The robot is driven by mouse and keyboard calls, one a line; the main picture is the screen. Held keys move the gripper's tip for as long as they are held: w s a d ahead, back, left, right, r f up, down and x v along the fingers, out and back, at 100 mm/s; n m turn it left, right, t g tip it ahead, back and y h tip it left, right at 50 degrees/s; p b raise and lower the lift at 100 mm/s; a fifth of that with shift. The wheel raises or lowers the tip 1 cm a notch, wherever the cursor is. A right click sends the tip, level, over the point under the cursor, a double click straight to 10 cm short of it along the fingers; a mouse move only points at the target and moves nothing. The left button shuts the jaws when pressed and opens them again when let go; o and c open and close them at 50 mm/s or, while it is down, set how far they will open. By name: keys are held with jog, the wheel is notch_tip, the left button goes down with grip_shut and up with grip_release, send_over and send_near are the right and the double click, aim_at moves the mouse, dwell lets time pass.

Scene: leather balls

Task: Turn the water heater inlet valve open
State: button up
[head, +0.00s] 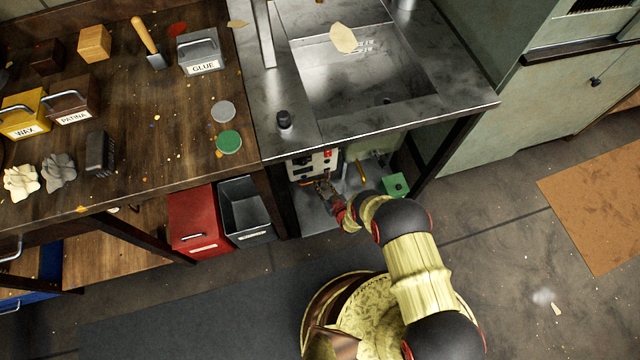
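A small cream-coloured unit (313,163) with red and dark parts sits under the metal sink counter; it appears to be the water heater. My arm reaches in under the counter's front edge. My gripper (326,188) is just in front of the unit's lower part, and I cannot tell whether it touches it. The fingers are too small and dark to show whether they are open or shut. I cannot pick out the inlet valve with certainty. A thin orange piece (361,171) stands to the right of the unit.
The sink counter (470,98) overhangs the space, with a dark leg (447,152) on the right. A green box (395,185) lies right of my gripper. A grey bin (246,212) and red bin (196,222) stand left. A workbench (150,105) holds tins and tools.

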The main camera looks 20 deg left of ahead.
jog(key=shift+b+x, duration=0.4)
jog(key=shift+x, duration=0.9)
jog(key=shift+c, duration=1)
grip_shut()
